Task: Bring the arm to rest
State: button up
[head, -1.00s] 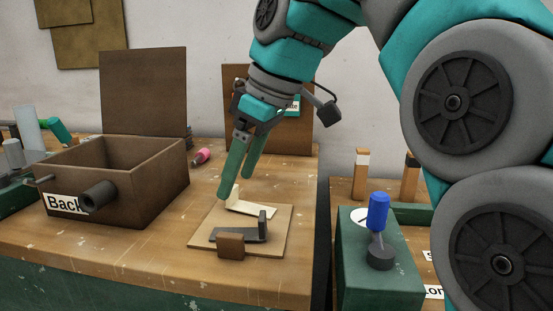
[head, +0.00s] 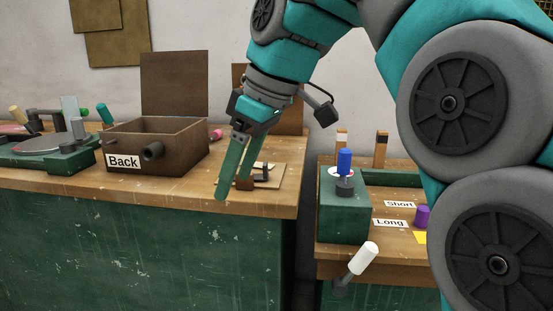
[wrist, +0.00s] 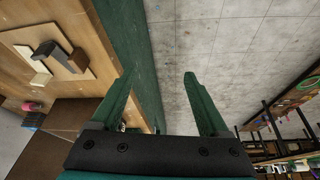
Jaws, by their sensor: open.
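My gripper (head: 233,190) has two green fingers, spread apart with nothing between them. In the head view it hangs in front of the wooden bench's front edge and overlaps a small board (head: 278,178) that carries brown and pale blocks. In the wrist view the open fingers (wrist: 158,82) point out over the grey floor (wrist: 230,40), beside the bench's green front. The board (wrist: 85,50) with its pieces lies at upper left there, apart from the fingers. My arm comes down from the upper right in the head view.
A brown box (head: 185,155) labelled Back stands on the bench, left of my gripper. A green block (head: 342,220) with a blue-handled lever (head: 344,165) stands on the right bench. A white-handled lever (head: 363,258) juts from that bench's front. A gap separates the benches.

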jog(key=s+d+f+m+g+h, duration=0.1)
jog(key=s+d+f+m, duration=0.3)
jog(key=s+d+f, duration=0.3)
jog(key=s+d+f+m+g+h, duration=0.1)
jog(key=s+d+f+m, duration=0.4)
jog(key=f, duration=1)
jog(key=s+d+f+m+g+h, duration=0.1)
jog(key=s+d+f+m+h, duration=0.1)
jog(key=s+d+f+m, duration=0.3)
jog(key=s+d+f, duration=0.3)
jog(key=s+f, duration=0.2)
jog(key=f, duration=0.1)
jog(key=shift+d+f, duration=0.35)
